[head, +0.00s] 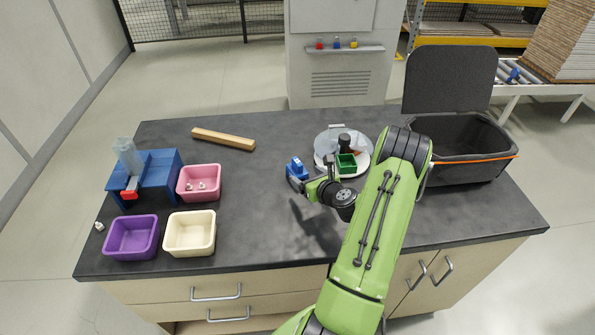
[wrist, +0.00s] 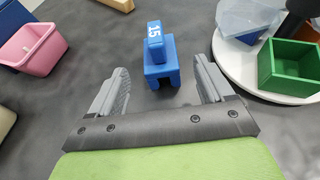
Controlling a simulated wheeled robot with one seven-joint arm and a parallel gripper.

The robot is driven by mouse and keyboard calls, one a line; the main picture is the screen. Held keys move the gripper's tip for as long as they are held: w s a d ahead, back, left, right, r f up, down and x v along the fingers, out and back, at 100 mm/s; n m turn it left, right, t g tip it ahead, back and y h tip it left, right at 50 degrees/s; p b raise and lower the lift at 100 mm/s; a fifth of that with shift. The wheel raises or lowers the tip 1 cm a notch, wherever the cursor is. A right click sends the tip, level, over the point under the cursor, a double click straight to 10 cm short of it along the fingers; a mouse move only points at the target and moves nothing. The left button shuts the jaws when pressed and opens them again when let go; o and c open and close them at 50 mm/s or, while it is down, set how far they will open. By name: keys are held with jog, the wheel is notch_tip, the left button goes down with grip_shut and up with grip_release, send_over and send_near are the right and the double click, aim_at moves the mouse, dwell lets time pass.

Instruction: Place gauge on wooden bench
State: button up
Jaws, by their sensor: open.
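In the wrist view the gauge (wrist: 158,62) is straight ahead, between and just beyond my fingertips. My gripper (head: 303,184) is open and empty, close to the gauge on its near side; the open fingers (wrist: 160,88) also show in the wrist view with a gap around the gauge's line. No contact is visible. A light wooden bar (head: 223,139), the only wooden piece on the worktop, lies at the back left; its end (wrist: 120,3) shows in the wrist view.
A round white tray (head: 357,170) with a green box (head: 346,163) and a dark upright item stands right of the gauge. Pink (head: 200,182), purple (head: 132,237) and cream (head: 190,233) bins and a blue stand (head: 160,172) are left. A black open case (head: 462,170) is right.

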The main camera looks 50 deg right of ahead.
aim_at(301, 173)
jog(key=x, duration=0.7)
jog(key=shift+w+f, duration=0.15)
jog(key=shift+f, duration=0.3)
jog(key=c, duration=1.2)
notch_tip(301, 173, up, 10)
jog(key=shift+r+p, duration=0.1)
jog(key=shift+p, duration=0.85)
